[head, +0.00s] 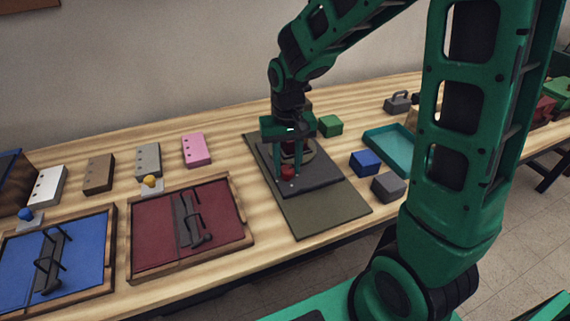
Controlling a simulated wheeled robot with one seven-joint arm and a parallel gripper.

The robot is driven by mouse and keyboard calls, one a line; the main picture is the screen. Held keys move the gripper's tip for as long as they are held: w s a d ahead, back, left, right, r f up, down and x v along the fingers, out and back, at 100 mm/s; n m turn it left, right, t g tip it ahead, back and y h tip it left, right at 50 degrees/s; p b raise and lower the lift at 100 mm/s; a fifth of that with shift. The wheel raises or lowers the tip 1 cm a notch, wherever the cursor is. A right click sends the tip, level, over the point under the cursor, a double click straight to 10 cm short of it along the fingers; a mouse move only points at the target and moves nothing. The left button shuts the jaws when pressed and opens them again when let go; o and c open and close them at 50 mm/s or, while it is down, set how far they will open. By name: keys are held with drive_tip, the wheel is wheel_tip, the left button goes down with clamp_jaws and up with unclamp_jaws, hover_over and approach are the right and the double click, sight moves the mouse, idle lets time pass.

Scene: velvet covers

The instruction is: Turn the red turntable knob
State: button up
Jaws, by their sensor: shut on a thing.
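The red knob (287,173) sits on a dark grey slab (318,182) on an olive mat (329,214), right of the middle of the table. My gripper (288,170) points down over the slab, with its fingers at the red knob. The fingers are shut on the knob, though their exact contact is small in this view. Behind the fingers, a round, pale-rimmed part is partly hidden by my gripper.
Left are a maroon velvet panel (155,231) and a blue one (83,255), both wood-framed with dark handles. Pink (196,150), grey, brown and white blocks stand behind. Right are green (330,125), blue (365,162) and grey (389,187) blocks and a teal tray (378,138).

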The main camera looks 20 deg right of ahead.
sight(287, 168)
drive_tip(key=o, duration=1)
drive_tip(key=shift+w+r, duration=0.1)
drive_tip(key=shift+w, duration=0.1)
drive_tip(key=shift+o, duration=0.2)
drive_tip(key=shift+s, duration=0.1)
wheel_tip(287, 168, up, 11)
drive_tip(key=shift+f, duration=0.2)
